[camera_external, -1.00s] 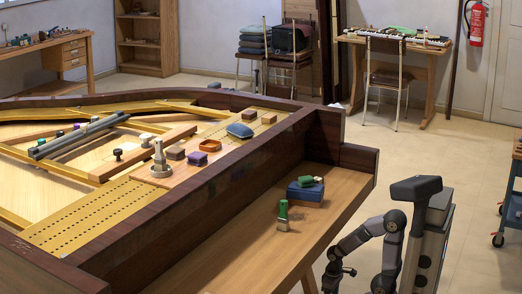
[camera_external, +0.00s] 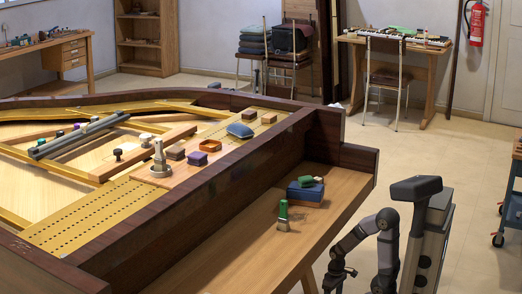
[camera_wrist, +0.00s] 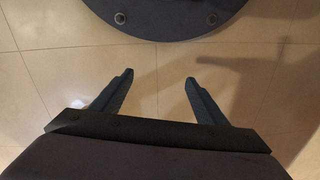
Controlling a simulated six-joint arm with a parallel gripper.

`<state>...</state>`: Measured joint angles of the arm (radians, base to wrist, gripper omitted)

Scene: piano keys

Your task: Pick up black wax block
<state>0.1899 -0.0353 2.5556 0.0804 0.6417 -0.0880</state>
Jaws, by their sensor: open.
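My gripper (camera_wrist: 159,78) is open and empty in the wrist view, with its two fingers apart above the tiled floor. In the external view my gripper (camera_external: 350,272) hangs low at the right, beside the bench and away from the blocks. Several small blocks lie on the piano's ledge, including a dark brown block (camera_external: 175,153) and a purple block (camera_external: 197,158). Another brown block (camera_external: 268,118) sits farther back. I cannot tell which, if any, is the black wax block; they are too small to identify. No block shows in the wrist view.
The open piano case (camera_external: 225,178) has a tall dark rim. An orange tray (camera_external: 210,145), a blue case (camera_external: 240,131) and a grey upright tool (camera_external: 160,158) stand on its ledge. The wooden bench (camera_external: 240,255) holds a green-handled brush (camera_external: 283,215) and a blue box (camera_external: 305,193).

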